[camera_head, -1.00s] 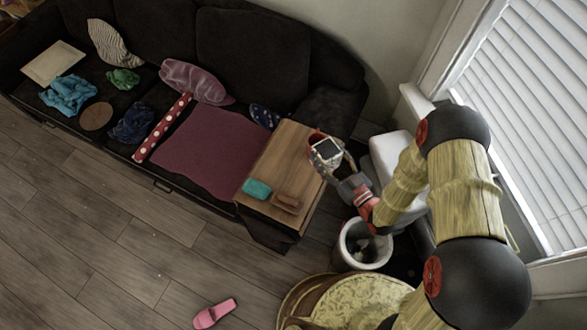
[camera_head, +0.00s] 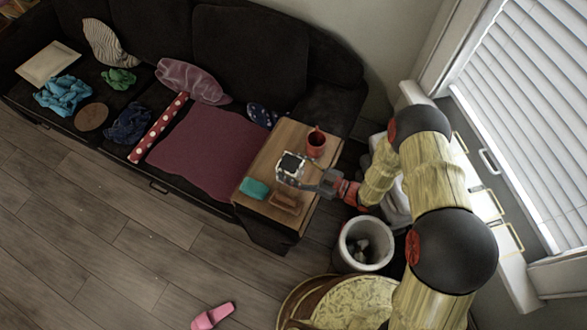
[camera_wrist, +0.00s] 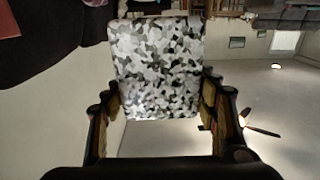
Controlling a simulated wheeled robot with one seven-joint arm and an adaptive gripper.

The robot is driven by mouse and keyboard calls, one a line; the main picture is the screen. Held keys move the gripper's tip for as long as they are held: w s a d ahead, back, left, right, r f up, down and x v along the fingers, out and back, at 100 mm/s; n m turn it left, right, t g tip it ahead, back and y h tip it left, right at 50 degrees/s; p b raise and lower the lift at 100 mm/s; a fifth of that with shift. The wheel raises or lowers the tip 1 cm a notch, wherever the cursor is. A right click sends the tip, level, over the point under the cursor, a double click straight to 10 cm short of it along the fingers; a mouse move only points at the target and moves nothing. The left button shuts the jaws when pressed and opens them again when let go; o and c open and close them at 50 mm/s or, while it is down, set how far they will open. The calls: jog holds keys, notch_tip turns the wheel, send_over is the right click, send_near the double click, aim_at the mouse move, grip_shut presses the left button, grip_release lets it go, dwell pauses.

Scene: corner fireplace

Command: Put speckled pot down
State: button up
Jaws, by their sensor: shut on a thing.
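The speckled pot (camera_head: 291,167) shows a dark square top and pale speckled sides in the head view. It is over the wooden table (camera_head: 258,164) at the end of the sofa. In the wrist view the pot (camera_wrist: 158,70) is a grey, black and white block that fills the middle. My gripper (camera_head: 299,175) is shut on the pot. In the wrist view a finger of my gripper (camera_wrist: 161,92) lies along each side of it. I cannot tell whether the pot's base touches the table top.
A red mug (camera_head: 316,142) stands on the table behind and right of the pot. A teal item (camera_head: 255,188) and a brown block (camera_head: 285,203) lie nearer the front edge. A white bin (camera_head: 346,249) stands on the floor below. The table's left and back part is clear.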

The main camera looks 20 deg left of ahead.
jog(key=shift+w+a+f+b, duration=0.15)
jog(key=shift+w+f+b, duration=0.25)
jog(key=shift+w+f, duration=0.75)
jog(key=shift+w+a+f+b, duration=0.15)
jog(key=shift+w+f+b, duration=0.3)
jog(key=shift+f, duration=1.35)
jog(key=shift+w+a+f+b, duration=0.15)
jog(key=shift+w+f+b, duration=0.45)
jog(key=shift+f, duration=0.85)
jog(key=shift+w, duration=0.1)
jog(key=shift+f, duration=0.2)
jog(key=o, duration=1.3)
jog(key=shift+o, duration=0.8)
jog(key=shift+r, duration=0.15)
jog(key=shift+d+r+p, duration=0.1)
jog(key=shift+d+p, duration=0.05)
jog(key=shift+p, duration=0.15)
jog(key=s+d+p, duration=0.1)
jog(key=d, duration=1)
jog(key=shift+d+p, duration=0.3)
jog(key=shift+d, duration=0.05)
